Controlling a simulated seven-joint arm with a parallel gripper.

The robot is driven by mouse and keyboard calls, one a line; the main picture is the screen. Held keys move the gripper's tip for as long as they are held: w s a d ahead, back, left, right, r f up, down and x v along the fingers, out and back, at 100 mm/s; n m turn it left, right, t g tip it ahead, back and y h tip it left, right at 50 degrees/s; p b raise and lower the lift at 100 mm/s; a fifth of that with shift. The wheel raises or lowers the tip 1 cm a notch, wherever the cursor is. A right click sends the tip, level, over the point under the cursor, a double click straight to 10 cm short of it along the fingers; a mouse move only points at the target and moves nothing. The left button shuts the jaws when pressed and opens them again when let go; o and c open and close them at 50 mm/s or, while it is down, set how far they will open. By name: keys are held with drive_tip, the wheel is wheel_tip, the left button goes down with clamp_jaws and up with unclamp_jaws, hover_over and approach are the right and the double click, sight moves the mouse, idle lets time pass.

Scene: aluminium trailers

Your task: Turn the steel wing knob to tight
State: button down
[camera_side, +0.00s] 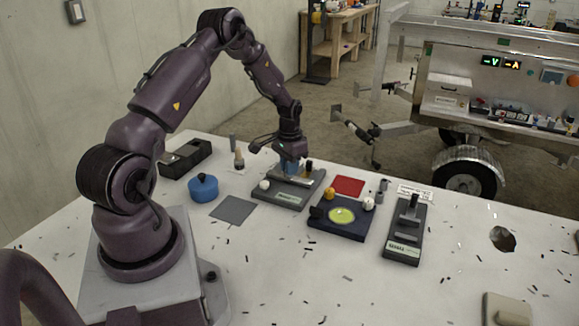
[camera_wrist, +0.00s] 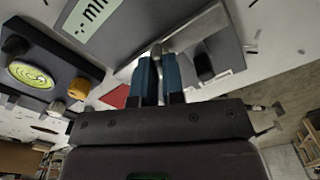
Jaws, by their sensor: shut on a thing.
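My gripper (camera_side: 290,168) points down over the dark grey fixture (camera_side: 272,198) near the middle of the table. In the wrist view its two blue fingers (camera_wrist: 159,72) are close together. They are shut on the steel wing knob (camera_wrist: 156,48), of which only a small rounded grey part shows between and above the fingertips. In the side view the fingers hide the knob. The knob's exact angle cannot be told.
A black knob (camera_wrist: 204,67) stands close beside the fingers, and a white ball knob (camera_side: 264,185) is at the fixture's left. A navy box with a yellow-green disc (camera_side: 341,215) and a grey lever block (camera_side: 403,250) stand to the right. A blue round pot (camera_side: 203,190) is left. The front table is mostly clear.

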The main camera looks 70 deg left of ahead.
drive_tip(key=m, duration=1.2)
drive_tip(key=shift+r, duration=0.1)
drive_tip(key=shift+m, duration=0.3)
idle(0.3)
drive_tip(key=c, duration=1.2)
unclamp_jaws()
wheel_tip(320, 180, up, 13)
drive_tip(key=shift+f, duration=0.1)
